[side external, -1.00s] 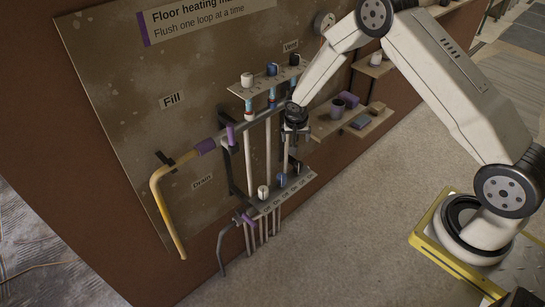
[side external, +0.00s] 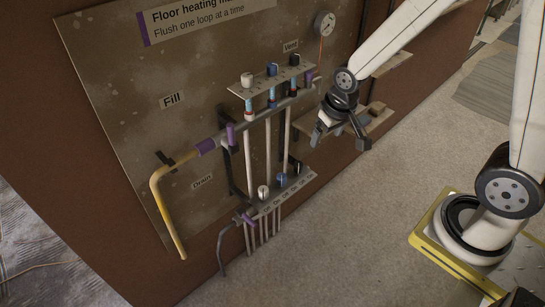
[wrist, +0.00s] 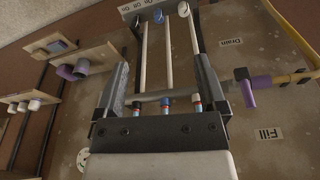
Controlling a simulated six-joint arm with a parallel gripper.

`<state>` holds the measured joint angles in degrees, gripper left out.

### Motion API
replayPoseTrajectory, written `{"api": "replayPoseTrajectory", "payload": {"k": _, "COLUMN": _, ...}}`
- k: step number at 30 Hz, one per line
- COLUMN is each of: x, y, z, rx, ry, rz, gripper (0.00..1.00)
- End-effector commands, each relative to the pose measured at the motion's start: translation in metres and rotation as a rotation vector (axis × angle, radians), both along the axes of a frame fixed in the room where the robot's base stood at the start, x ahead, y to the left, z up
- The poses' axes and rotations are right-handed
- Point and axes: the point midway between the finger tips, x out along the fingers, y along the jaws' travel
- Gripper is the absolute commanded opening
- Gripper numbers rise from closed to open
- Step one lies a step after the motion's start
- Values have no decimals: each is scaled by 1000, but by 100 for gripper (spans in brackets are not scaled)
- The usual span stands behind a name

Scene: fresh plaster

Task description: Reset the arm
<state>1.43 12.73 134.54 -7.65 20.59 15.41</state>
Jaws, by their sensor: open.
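My gripper (side external: 340,138) is open and empty in the side external view. It hangs in the air to the right of the floor heating manifold (side external: 268,112), apart from it, in front of the shelves. In the wrist view my gripper (wrist: 162,85) shows its two fingers spread wide, with the manifold's pipes seen between and beyond them. The manifold has a top row of white, dark and blue caps, a purple valve handle (side external: 231,134) at the fill side, and white and blue caps on its lower bar. The fingers hide part of the manifold in the wrist view.
A yellow hose (side external: 161,205) hangs at the left of the board (side external: 120,85). A round gauge (side external: 325,23) sits at the upper right. Wall shelves (side external: 382,116) with small items stand behind my gripper. The floor (side external: 350,230) in front is clear.

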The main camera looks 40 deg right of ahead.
Motion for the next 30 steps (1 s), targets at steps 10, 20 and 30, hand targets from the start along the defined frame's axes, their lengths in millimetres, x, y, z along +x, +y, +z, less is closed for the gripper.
{"api": "replayPoseTrajectory", "payload": {"k": 10, "x": -57, "y": 15, "z": 16, "rx": 13, "ry": -12, "rz": 155, "gripper": 90}}
{"api": "replayPoseTrajectory", "payload": {"k": 20, "x": -64, "y": 17, "z": 17, "rx": 14, "ry": -13, "rz": 177, "gripper": 90}}
{"api": "replayPoseTrajectory", "payload": {"k": 30, "x": -64, "y": 17, "z": 17, "rx": 14, "ry": -13, "rz": 177, "gripper": 90}}
